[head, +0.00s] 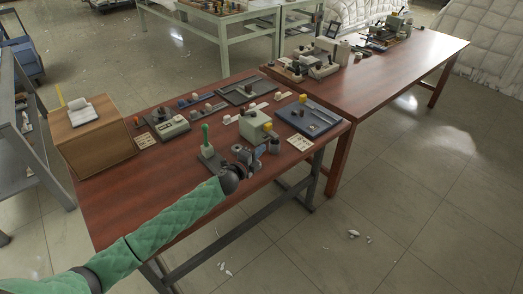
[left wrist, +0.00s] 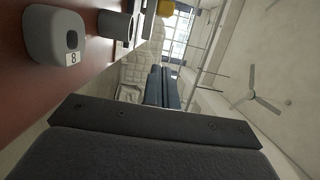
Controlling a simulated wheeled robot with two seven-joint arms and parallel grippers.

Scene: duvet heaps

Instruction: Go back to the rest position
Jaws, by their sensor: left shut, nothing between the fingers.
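My left arm, in a green quilted sleeve, reaches in from the lower left in the head view. Its left gripper (head: 258,154) is over the front edge of the near red-brown table (head: 120,200), among small devices. In the left wrist view the two dark fingers of the left gripper (left wrist: 164,70) lie together, shut with nothing between them. A grey rounded block with an "8" label (left wrist: 54,32) is at the upper left of that view, apart from the fingers. My right gripper is not in view.
Close to the gripper stand a green-handled device (head: 206,141), a pale green machine (head: 254,126) and a dark blue tray (head: 309,118). A wooden box (head: 95,145) stands at the table's left. A second table (head: 390,70) adjoins at the right. The floor (head: 400,190) in front is mostly clear.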

